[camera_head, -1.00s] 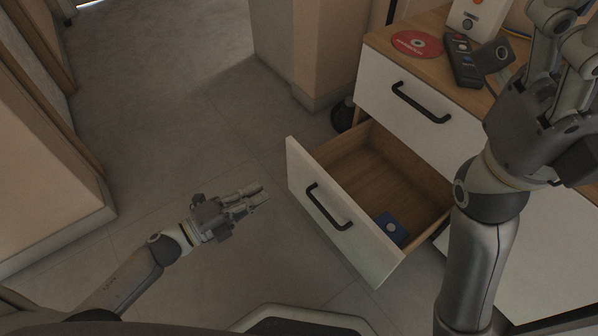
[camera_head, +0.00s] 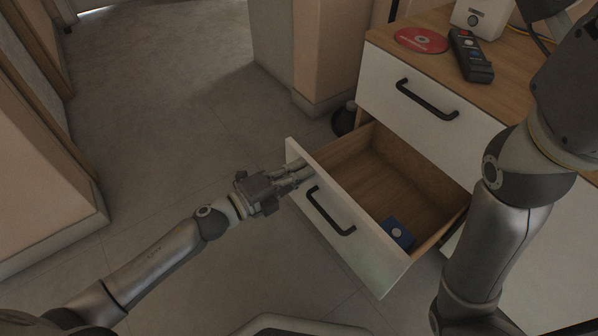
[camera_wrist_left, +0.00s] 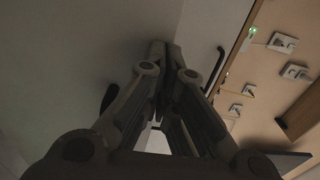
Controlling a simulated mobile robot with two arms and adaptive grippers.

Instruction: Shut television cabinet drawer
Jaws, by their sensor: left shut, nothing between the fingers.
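The lower drawer of the television cabinet stands pulled out, with its white front (camera_head: 365,250) and black handle (camera_head: 330,211) facing me. A small blue box (camera_head: 397,233) lies inside at its front right corner. My left gripper (camera_head: 303,174) is shut and empty, its fingertips at the upper left part of the drawer front, beside the handle. I cannot tell whether they touch the front. In the left wrist view its closed fingers (camera_wrist_left: 158,55) point at a pale surface. My right arm rises in front of the cabinet at the right; its fingers are out of the picture.
The upper drawer (camera_head: 420,100) is closed. On the wooden cabinet top lie a red disc (camera_head: 421,40) and a dark remote (camera_head: 470,56), near a white device (camera_head: 481,18). A dark round object (camera_head: 345,118) stands behind the open drawer. The floor to the left is clear.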

